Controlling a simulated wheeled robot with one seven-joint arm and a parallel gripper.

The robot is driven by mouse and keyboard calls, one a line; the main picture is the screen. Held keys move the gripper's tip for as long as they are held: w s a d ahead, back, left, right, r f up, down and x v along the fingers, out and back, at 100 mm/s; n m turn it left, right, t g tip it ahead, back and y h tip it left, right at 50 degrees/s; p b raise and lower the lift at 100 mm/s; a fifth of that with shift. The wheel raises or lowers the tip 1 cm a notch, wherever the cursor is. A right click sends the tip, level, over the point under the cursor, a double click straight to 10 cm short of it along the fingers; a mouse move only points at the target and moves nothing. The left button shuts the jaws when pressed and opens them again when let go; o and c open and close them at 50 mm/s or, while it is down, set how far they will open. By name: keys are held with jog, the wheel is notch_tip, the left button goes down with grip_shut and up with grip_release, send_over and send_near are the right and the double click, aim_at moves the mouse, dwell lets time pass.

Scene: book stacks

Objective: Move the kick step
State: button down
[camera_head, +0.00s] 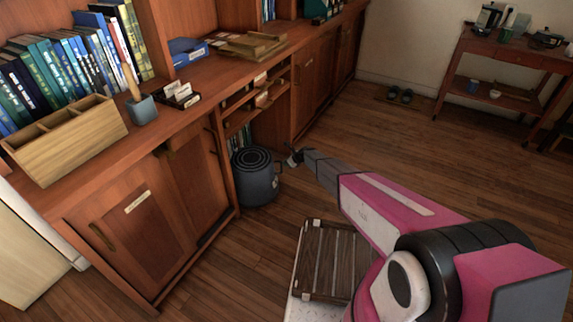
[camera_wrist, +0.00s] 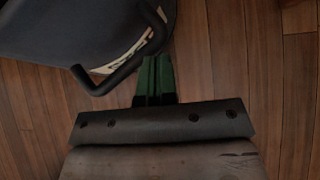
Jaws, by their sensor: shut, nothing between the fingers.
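The kick step (camera_head: 256,177) is a round, dark blue-grey stool with a ringed top. It stands on the floor against the cabinet's open bay. In the wrist view its dark side (camera_wrist: 75,30) fills the upper left, with a bent black handle (camera_wrist: 122,70) and a pale label strip beside it. My gripper (camera_head: 294,158) is just right of the kick step in the head view. In the wrist view its green fingers (camera_wrist: 154,78) are together, close by the handle. I cannot tell whether they touch it.
The wooden cabinet (camera_head: 140,215) runs along the left, with books and trays on top. A slatted wooden piece (camera_head: 328,262) lies near my arm. A side table (camera_head: 510,52) and a pair of slippers (camera_head: 400,95) are at the back. The floor between is clear.

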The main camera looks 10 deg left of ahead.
dwell(0.4)
jog(key=d+f+v, duration=0.2)
jog(key=v, duration=1.1)
jog(key=shift+s, duration=0.25)
jog(key=shift+a, duration=0.1)
